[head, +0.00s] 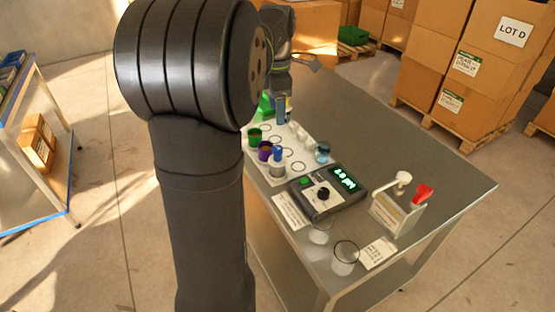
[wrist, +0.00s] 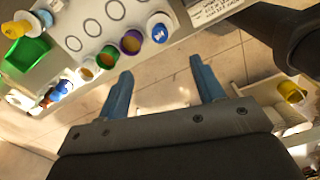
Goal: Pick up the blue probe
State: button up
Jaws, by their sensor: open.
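The blue probe (head: 277,153) shows a blue top and stands upright in a pale cup (head: 277,171) on the white board. In the wrist view a blue, white-marked top (wrist: 160,32), seemingly this probe, shows at the end of the cup row. My gripper (wrist: 159,66) is open and empty, its two blue fingers wide apart. The fingertips point toward the purple and blue cups, with floor visible between them. They look apart from the probe.
A purple cup (head: 265,151) stands beside the probe, with a green cup (head: 255,137) behind. A balance with a lit display (head: 325,192) and clear beakers (head: 345,259) occupy the table front. A green tray (wrist: 25,55) lies at left in the wrist view.

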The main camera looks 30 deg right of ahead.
aim_at(278, 158)
notch_tip(278, 158, down, 18)
jog(key=n, duration=0.4)
jog(key=shift+d+n, duration=0.1)
jog(key=shift+n, duration=0.3)
jog(key=shift+c, duration=0.4)
jog(key=c, duration=0.8)
jog(key=shift+r, duration=0.15)
